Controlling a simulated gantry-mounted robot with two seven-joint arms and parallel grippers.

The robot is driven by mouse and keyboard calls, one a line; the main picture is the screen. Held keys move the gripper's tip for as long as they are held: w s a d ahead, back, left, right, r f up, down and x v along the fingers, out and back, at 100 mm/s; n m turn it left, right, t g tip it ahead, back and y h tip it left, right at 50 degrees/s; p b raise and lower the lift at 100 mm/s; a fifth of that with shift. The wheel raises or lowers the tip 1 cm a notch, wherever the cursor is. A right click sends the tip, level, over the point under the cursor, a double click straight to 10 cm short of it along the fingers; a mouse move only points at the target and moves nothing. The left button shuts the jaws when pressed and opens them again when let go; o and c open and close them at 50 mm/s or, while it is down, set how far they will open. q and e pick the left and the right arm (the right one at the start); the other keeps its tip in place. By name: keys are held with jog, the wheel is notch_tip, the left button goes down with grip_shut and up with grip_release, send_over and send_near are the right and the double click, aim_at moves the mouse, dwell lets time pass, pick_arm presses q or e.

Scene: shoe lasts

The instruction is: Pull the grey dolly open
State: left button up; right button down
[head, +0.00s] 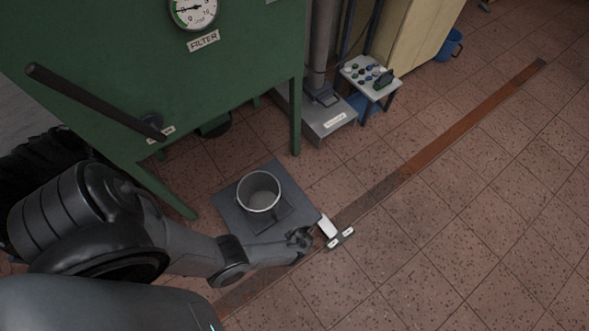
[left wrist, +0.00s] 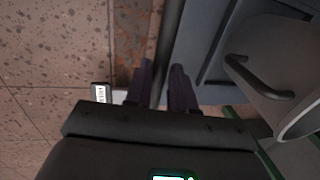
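The grey dolly (head: 231,211) is a flat square platform on the floor beside the green cabinet, carrying a grey bucket (head: 258,190). My left gripper (head: 303,240) is low at the dolly's near right edge; my forearm hides part of that side. In the left wrist view its two dark fingers (left wrist: 162,88) stand close together, one on each side of a dark bar (left wrist: 170,45) along the dolly's edge. The bar appears to fill the narrow gap between them. The bucket also shows at the right of that view (left wrist: 262,85). My right gripper is not in view.
A white T-shaped piece with small labels (head: 330,229) lies just right of the gripper. A rusty strip (head: 440,140) crosses the tiles. The green cabinet (head: 220,90) and its leg stand behind the dolly. The tiled floor at right is clear.

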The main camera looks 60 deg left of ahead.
pick_arm(q)
jog(key=o, duration=0.3)
jog(key=shift+r, duration=0.1)
notch_tip(320, 180, up, 10)
jog(key=d+p, duration=0.2)
jog(key=p, duration=0.6)
jog(key=shift+r, duration=0.25)
